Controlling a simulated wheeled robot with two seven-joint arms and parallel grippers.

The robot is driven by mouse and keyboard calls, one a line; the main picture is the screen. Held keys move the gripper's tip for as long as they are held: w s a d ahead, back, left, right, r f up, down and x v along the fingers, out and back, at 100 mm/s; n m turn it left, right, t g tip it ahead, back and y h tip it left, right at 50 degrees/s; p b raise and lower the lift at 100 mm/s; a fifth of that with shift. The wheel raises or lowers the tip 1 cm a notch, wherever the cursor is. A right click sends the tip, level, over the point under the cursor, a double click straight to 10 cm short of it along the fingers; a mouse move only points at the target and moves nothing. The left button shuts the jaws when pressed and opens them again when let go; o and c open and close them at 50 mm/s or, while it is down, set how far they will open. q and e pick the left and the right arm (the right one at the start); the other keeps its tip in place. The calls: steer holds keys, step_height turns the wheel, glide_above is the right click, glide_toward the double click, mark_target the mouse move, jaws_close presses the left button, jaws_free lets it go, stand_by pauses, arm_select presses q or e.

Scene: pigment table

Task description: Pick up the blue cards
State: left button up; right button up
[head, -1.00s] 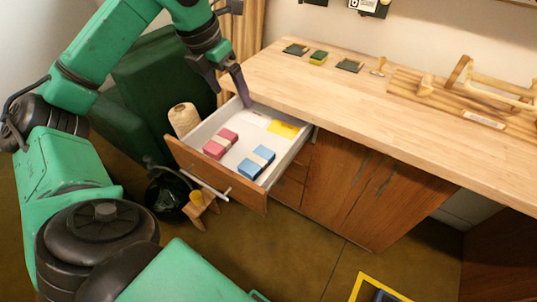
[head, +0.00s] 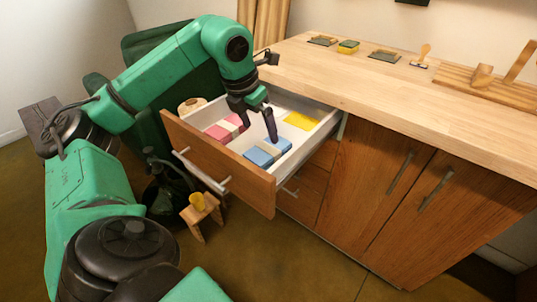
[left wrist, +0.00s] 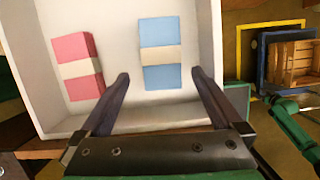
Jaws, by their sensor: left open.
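The blue cards (head: 268,151), a stack with a pale band round the middle, lie in the open drawer (head: 222,163). They also show in the left wrist view (left wrist: 160,76), beyond and between my fingertips. My left gripper (head: 262,128) is over the drawer, close to the blue cards, with its fingers pointing down. In the left wrist view its fingers (left wrist: 160,76) are spread wide and hold nothing. In the head view a finger hides part of the blue cards. My right gripper is not in view.
Pink cards (head: 226,129) with a pale band lie beside the blue ones, and a yellow item (head: 300,120) lies at the drawer's back. The worktop (head: 370,95) overhangs the drawer's rear. A small stool (head: 200,212) stands on the floor in front.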

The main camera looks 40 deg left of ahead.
mark_target(267, 148)
arm_select(q)
steer(key=x, duration=0.8)
steer(key=shift+w+d+f+b, duration=0.1)
steer(key=shift+w+f+b, duration=0.1)
steer(key=shift+f+b, duration=0.15)
steer(key=shift+r, duration=0.1)
steer(key=c, duration=1.3)
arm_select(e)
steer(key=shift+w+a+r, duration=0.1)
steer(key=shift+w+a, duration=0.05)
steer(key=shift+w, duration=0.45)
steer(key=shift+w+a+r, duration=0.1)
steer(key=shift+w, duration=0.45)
